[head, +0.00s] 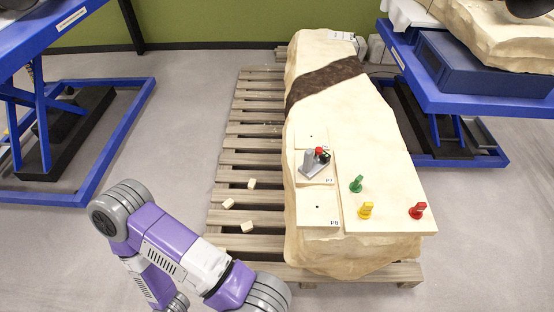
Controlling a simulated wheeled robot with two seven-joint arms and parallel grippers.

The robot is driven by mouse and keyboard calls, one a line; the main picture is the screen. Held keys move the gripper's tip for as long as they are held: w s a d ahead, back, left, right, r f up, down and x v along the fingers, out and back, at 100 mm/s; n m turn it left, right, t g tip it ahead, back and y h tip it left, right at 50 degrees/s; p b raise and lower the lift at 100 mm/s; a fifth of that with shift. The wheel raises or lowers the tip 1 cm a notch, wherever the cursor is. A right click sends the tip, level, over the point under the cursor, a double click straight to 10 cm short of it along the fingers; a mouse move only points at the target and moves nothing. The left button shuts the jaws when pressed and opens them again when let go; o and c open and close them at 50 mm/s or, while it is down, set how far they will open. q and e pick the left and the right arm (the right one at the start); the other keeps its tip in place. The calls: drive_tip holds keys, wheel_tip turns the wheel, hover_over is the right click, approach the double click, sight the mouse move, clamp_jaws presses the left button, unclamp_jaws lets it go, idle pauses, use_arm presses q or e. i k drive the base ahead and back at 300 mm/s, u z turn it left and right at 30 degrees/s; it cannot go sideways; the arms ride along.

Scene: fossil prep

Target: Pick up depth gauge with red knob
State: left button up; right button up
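A grey depth gauge with a red knob (310,167) stands on a small pale plate on the stone block, left of the block's middle. It has a flat grey base, a grey upright and a dark part at its right side. My purple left arm comes in at the lower left, and its gripper is out of the frame. My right arm and gripper are not in view. No gripper shows near the gauge.
Green (356,184), yellow (366,210) and red (417,211) pegs stand on the block (385,160) right of the gauge. The block rests on a wooden pallet (245,158) with small loose pieces. Blue lift tables (112,150) flank it.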

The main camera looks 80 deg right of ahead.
sight(310, 167)
drive_tip(key=u, duration=0.05)
drive_tip(key=k, duration=0.75)
drive_tip(key=z, duration=1.75)
